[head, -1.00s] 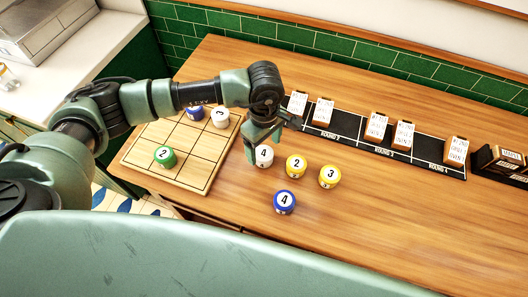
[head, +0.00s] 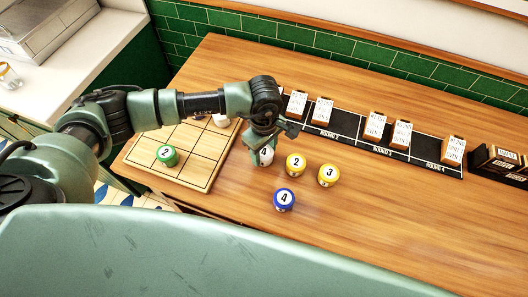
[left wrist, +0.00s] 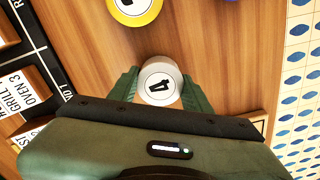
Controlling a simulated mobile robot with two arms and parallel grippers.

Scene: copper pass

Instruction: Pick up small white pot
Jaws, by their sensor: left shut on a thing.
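The small white pot (head: 266,157) has a round white lid marked 4. It sits at the right side of the wooden grid board in the head view, partly hidden by my left gripper. My left gripper (head: 264,150) is over it with its fingers pointing down. In the left wrist view the white pot (left wrist: 161,82) is between the two green fingers (left wrist: 160,92), which are shut on its sides. Whether the pot touches the table cannot be told. My right gripper is not in view.
Yellow pots 2 (head: 296,164) and 3 (head: 328,175) and blue pot 4 (head: 284,199) stand close to the right. The grid board (head: 206,150) holds green pot 2 (head: 167,156) and a partly hidden white pot (head: 220,120). A black strip (head: 345,135) with cards lies behind.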

